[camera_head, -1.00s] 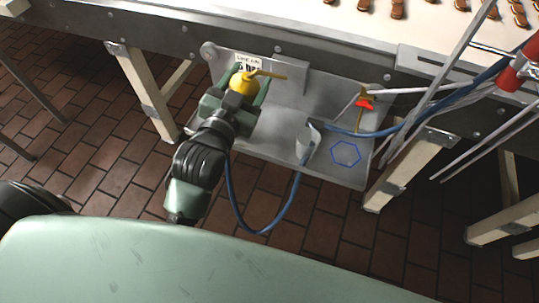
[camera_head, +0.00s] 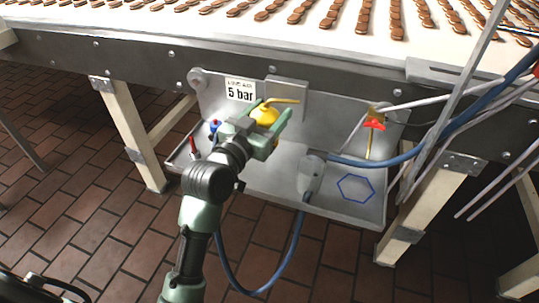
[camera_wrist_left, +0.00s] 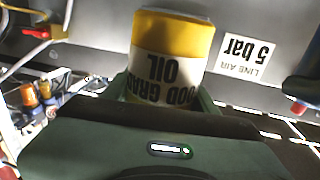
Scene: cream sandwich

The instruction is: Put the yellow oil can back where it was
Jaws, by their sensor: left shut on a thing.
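The yellow oil can (camera_head: 266,115) is held in my left gripper (camera_head: 268,124), in front of the metal panel under the conveyor. Its long spout points right in the head view. In the left wrist view the oil can (camera_wrist_left: 174,36) sits between the green fingers, with its "FOOD GRADE OIL" label upside down. My left gripper is shut on it. The grey metal tray (camera_head: 330,208) below has a blue hexagon outline (camera_head: 356,188) on its right part, with nothing standing inside it. Whether the can touches the tray or panel is hard to tell. My right gripper is not visible.
A grey holder (camera_head: 312,172) with a blue hose stands left of the hexagon. A red-handled valve (camera_head: 374,124) is mounted above it. Small red and blue items (camera_head: 214,128) stand at the tray's left. A "5 bar" sign (camera_head: 240,91) is on the panel. Table legs flank the tray.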

